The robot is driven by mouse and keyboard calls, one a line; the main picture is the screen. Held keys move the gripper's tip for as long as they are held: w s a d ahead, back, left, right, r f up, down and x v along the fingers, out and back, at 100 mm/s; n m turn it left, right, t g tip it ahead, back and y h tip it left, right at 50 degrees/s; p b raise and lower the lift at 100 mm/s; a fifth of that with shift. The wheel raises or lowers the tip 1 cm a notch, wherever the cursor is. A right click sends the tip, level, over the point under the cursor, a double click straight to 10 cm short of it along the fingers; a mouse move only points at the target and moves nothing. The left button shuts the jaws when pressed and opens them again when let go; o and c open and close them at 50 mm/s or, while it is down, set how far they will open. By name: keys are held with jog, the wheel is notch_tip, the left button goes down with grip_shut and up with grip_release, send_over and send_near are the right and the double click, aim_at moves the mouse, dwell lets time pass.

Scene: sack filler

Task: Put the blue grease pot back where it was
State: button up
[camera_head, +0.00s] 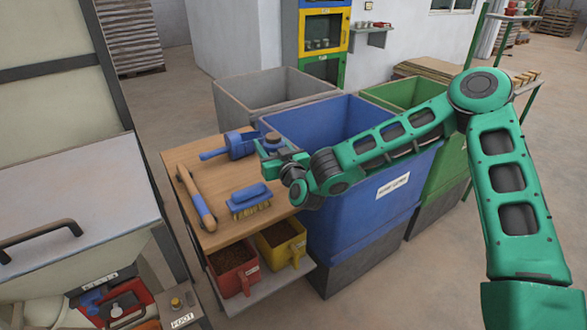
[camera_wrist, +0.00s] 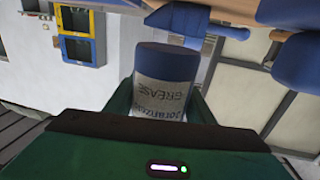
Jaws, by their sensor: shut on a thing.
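The blue grease pot (camera_wrist: 166,65) sits between the two fingers of my gripper (camera_wrist: 164,104) in the wrist view. It has a blue end and a pale label reading GREASE, which appears upside down in that view. In the head view my gripper (camera_head: 274,158) is at the right edge of a wooden-topped table (camera_head: 220,172), beside the blue bin. My gripper is shut on the pot. I cannot tell from these frames where the pot stood before.
A large blue bin (camera_head: 345,215) stands right of the table, with a grey bin (camera_head: 240,98) behind.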

jog(key=shift+s+d+f, duration=0.2)
jog(key=shift+d+f, duration=0.7)
jog(key=shift+d, duration=0.15)
jog(key=shift+s+d+f, duration=0.1)
jog(key=shift+d+f, duration=0.2)
jog(key=shift+d, duration=0.35)
jog(key=shift+w+d+f, duration=0.1)
jog(key=shift+d+f, duration=0.25)
jog(key=shift+d, duration=0.3)
jog(key=shift+s+d+f, duration=0.1)
jog(key=shift+d+f, duration=0.2)
jog(key=shift+d, duration=0.35)
jog(key=shift+f, duration=0.1)
jog(key=shift+f, duration=0.15)
jog(key=shift+a+f, duration=0.15)
jog(key=shift+f, duration=1.45)
jog(key=shift+f, duration=0.15)
